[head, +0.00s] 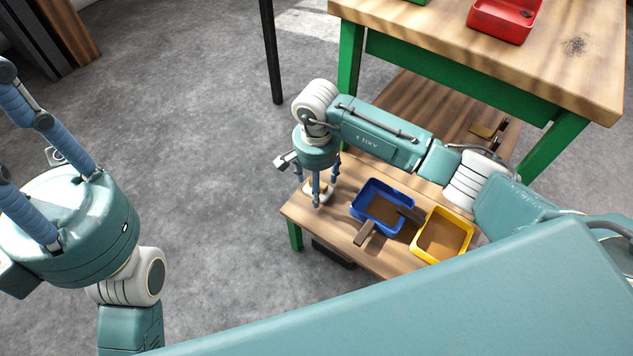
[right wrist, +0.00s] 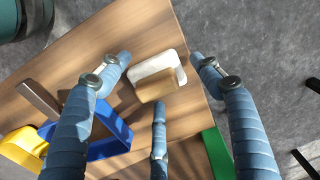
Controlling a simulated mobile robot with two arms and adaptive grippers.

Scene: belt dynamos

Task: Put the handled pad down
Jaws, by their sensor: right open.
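The handled pad (right wrist: 162,70) is a small white pad with a brown wooden grip. It lies on the wooden low bench near its corner, and shows partly behind the fingers in the head view (head: 317,188). My right gripper (head: 317,188) points down over it. Its blue fingers stand apart around the pad, with gaps to it in the right wrist view (right wrist: 162,82); the jaws are open and hold nothing. My left gripper (head: 35,140) is at the far left over the floor, fingers spread and empty, far from the bench.
A blue bin (head: 357,204) and a yellow bin (head: 468,231) stand on the low bench (head: 297,209) right of the pad, with brown handles at the blue bin. A taller green-legged table (head: 450,35) carries a red bin (head: 502,22). Floor left of the bench is clear.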

